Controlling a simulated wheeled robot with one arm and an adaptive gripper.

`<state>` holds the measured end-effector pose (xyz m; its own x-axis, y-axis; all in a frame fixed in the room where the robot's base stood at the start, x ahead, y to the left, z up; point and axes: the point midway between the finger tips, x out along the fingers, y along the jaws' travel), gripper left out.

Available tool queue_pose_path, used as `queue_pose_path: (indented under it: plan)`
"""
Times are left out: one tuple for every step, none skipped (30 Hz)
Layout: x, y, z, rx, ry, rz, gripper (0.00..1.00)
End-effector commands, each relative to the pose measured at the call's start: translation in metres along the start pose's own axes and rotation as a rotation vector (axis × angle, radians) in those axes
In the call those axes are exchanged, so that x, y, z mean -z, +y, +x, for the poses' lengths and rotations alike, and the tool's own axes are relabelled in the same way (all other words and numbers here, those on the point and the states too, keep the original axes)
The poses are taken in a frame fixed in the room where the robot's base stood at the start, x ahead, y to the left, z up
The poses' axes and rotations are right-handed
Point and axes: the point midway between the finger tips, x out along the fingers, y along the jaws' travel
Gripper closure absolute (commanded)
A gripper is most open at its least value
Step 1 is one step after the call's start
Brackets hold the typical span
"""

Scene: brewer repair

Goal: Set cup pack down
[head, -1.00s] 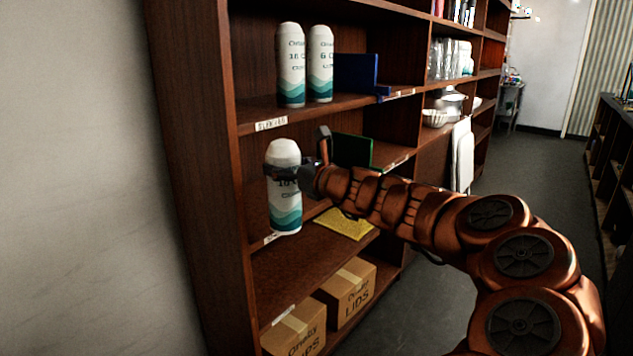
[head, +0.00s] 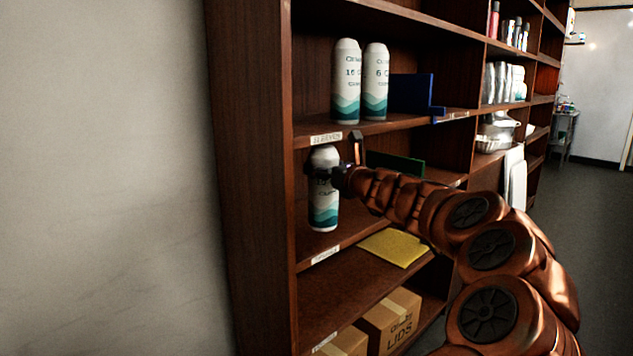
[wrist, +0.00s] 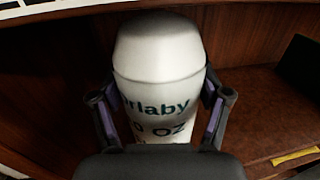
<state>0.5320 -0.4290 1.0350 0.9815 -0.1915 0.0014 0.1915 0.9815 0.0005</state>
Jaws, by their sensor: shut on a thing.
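The cup pack (head: 324,205) is a tall white sleeve with a teal wave pattern and a rounded top. It stands upright inside the middle shelf bay at its left end, its base at the shelf board near the front; I cannot tell whether it touches the board. My gripper (head: 325,173) is shut on its upper part. In the wrist view the cup pack (wrist: 160,75) fills the middle, with the fingers of my gripper (wrist: 162,112) pressed on both sides. Part of its printed text is hidden by my gripper.
Two similar cup packs (head: 346,85) stand on the shelf above beside a blue divider (head: 411,93). A green divider (head: 396,163) is right of the held pack. A yellow item (head: 394,247) lies on the shelf below, with cardboard boxes (head: 393,320) underneath. A wall is left.

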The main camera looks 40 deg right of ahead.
Motion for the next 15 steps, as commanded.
queue_pose_path:
  plan:
    - [0.004,-0.001,0.009,-0.002,0.004,-0.001,0.94]
    - [0.005,-0.002,0.014,-0.003,0.004,-0.001,0.94]
    - [0.005,-0.003,0.02,-0.002,0.003,-0.001,0.94]
    - [0.004,-0.004,0.024,-0.002,0.002,-0.001,0.94]
    - [0.004,-0.004,0.028,-0.003,0.001,-0.001,0.94]
    - [0.004,-0.005,0.032,-0.002,0.001,-0.001,0.94]
    - [0.004,-0.006,0.034,-0.002,0.001,-0.001,0.94]
    - [0.004,-0.006,0.036,-0.002,0.001,-0.001,0.94]
    - [0.005,-0.006,0.039,-0.002,0.002,0.0,0.94]
    - [0.005,-0.007,0.041,-0.002,0.002,0.0,0.94]
    - [0.005,-0.007,0.042,-0.002,0.002,0.0,0.94]
    - [0.005,-0.007,0.043,-0.002,0.002,0.0,0.94]
    - [0.005,-0.007,0.043,-0.002,0.002,0.0,0.94]
    - [0.005,-0.008,0.044,-0.002,0.002,0.0,0.94]
    - [0.005,-0.008,0.045,-0.002,0.002,0.0,0.94]
